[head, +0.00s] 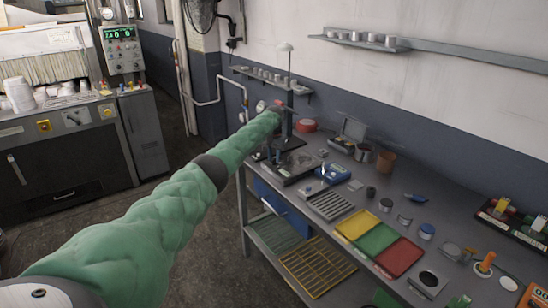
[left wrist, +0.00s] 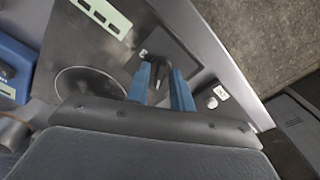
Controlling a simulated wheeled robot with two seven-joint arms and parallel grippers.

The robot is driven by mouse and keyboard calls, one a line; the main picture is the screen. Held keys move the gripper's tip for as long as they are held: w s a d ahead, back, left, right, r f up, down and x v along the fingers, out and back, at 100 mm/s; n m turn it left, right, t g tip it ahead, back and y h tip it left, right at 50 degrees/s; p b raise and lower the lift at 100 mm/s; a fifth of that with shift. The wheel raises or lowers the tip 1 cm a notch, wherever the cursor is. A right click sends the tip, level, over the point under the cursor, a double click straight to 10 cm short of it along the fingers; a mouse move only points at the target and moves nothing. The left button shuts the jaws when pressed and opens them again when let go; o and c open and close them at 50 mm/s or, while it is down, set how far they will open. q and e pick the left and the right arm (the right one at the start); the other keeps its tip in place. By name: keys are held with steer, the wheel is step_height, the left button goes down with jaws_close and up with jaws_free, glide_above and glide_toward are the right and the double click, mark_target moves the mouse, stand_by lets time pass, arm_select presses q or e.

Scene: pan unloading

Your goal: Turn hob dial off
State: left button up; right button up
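My left gripper (left wrist: 162,70) shows in the left wrist view with two blue fingers spread apart. A small dark knob-like part (left wrist: 163,74) lies between the fingertips on a dark square panel; I cannot tell whether they touch it. The black hob top (left wrist: 70,70) with a ring mark lies to the left. A small white round knob (left wrist: 212,103) sits to the right of the fingers, beside a white label. In the head view my green-sleeved left arm reaches to the bench's far end, near the hob (head: 290,168); its fingers are hard to make out there. My right gripper is not in view.
The grey workbench (head: 330,225) holds a blue device (head: 335,173), a slotted tray (head: 329,206) and yellow, green and red trays (head: 377,240). Wall shelves (head: 360,43) hang behind. A lower shelf carries a yellow rack (head: 317,267). The floor left of the bench is clear.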

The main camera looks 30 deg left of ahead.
arm_select(q)
jaws_close()
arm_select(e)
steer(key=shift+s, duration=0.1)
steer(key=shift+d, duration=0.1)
arm_select(q)
steer(key=n+p, duration=0.4)
steer(key=n, duration=0.3)
steer(key=shift+r, duration=0.2)
steer(key=shift+n, duration=0.6)
steer(key=shift+f+n+p, duration=0.1)
steer(key=shift+n+p, duration=0.75)
steer(key=shift+n, duration=0.95)
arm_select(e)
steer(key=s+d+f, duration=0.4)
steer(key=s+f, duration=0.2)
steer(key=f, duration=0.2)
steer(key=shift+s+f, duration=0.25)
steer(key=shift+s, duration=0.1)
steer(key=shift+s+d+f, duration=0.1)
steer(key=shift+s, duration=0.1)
arm_select(q)
steer(key=shift+o, duration=1.5)
jaws_free()
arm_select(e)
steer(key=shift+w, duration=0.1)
